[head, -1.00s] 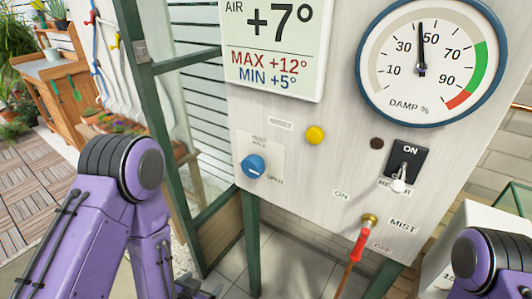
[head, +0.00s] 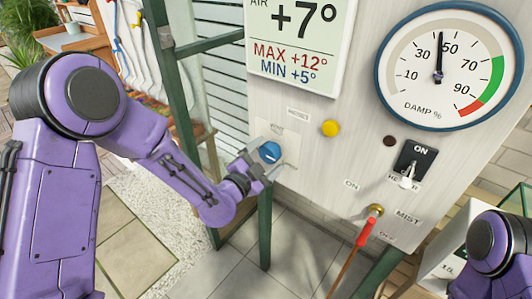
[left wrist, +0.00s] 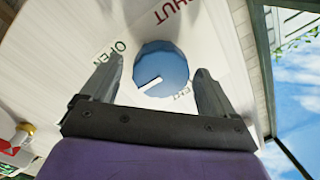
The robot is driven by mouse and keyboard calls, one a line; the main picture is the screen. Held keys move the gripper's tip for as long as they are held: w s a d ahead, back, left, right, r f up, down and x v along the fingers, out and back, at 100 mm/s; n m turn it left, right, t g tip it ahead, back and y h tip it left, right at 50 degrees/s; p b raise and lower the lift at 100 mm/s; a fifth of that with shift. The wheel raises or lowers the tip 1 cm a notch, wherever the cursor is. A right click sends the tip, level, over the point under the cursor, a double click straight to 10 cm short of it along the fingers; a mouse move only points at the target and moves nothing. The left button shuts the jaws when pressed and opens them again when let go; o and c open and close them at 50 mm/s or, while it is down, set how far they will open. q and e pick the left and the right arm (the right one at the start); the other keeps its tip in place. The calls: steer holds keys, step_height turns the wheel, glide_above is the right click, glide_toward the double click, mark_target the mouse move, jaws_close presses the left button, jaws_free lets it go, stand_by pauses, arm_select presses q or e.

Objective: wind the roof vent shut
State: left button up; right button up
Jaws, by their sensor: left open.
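The blue vent knob (head: 270,152) is on the pale control panel (head: 310,174), below the air display. It also shows in the left wrist view (left wrist: 165,66), with a white pointer mark at its lower left. There, OPEN is printed at the knob's upper left and SHUT farther above; another label is partly hidden. My left gripper (head: 266,165) is open at the knob. In the left wrist view its fingers (left wrist: 158,80) stand on either side of the knob, and I cannot tell whether they touch it. My right gripper is out of view.
A yellow button (head: 331,128), the heater switch (head: 410,163) and the mist valve with a red handle (head: 367,231) are right of the knob. The damp dial (head: 439,65) is above them. A green frame post (head: 178,80) stands left of the panel.

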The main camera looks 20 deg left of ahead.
arm_select(q)
steer(key=shift+w, duration=0.2)
steer(key=c, duration=1.1)
steer(key=shift+o, duration=0.2)
